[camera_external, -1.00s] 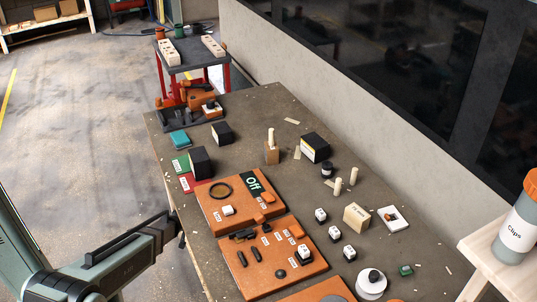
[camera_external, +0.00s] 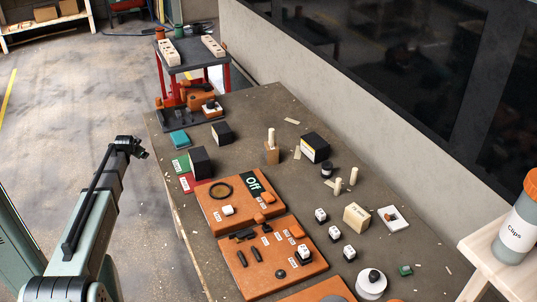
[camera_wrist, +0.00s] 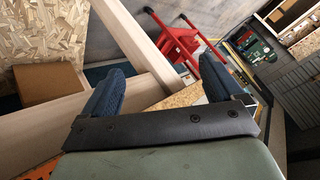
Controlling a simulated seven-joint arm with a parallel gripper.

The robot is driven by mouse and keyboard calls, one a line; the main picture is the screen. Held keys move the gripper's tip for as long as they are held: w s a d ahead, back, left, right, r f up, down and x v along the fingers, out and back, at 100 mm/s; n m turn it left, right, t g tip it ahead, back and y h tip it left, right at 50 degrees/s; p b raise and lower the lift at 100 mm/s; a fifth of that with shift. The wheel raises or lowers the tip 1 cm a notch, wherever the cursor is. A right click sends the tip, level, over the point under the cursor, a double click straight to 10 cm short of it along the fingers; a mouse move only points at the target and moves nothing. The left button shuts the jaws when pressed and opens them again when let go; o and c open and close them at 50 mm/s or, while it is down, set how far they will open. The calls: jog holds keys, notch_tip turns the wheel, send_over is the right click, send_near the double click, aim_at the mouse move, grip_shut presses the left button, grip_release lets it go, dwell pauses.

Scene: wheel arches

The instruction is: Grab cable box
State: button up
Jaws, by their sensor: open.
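My gripper (camera_external: 138,147) is raised at the left of the workbench, over the floor beside its left edge. In the wrist view my gripper (camera_wrist: 163,78) has two blue ridged fingers spread wide with nothing between them. No box carries a readable "cable" label, so I cannot tell which is the cable box. Candidates on the bench are a black box with a pale label (camera_external: 315,148), a beige box with small print (camera_external: 356,217), a plain black box (camera_external: 201,162) and a smaller black box (camera_external: 222,134). My gripper touches none of them.
Orange boards (camera_external: 285,277) with small parts fill the bench's near middle. White cubes, pegs and a white spool (camera_external: 371,283) stand to the right. A wall runs along the bench's right side. Floor at left is clear.

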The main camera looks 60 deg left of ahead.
notch_tip(320, 180, up, 6)
jog(key=s+a+m, duration=0.1)
jog(key=m, duration=0.2)
jog(key=m+g+h, duration=0.2)
jog(key=m+h, duration=0.7)
jog(key=m, duration=1.3)
send_near(200, 163)
jog(key=a, duration=0.2)
jog(key=w+a, duration=0.1)
jog(key=a, duration=0.1)
jog(key=shift+a+r, duration=0.15)
jog(key=shift+m, duration=0.3)
jog(key=shift+f, duration=6.85)
jog(key=c, duration=1.3)
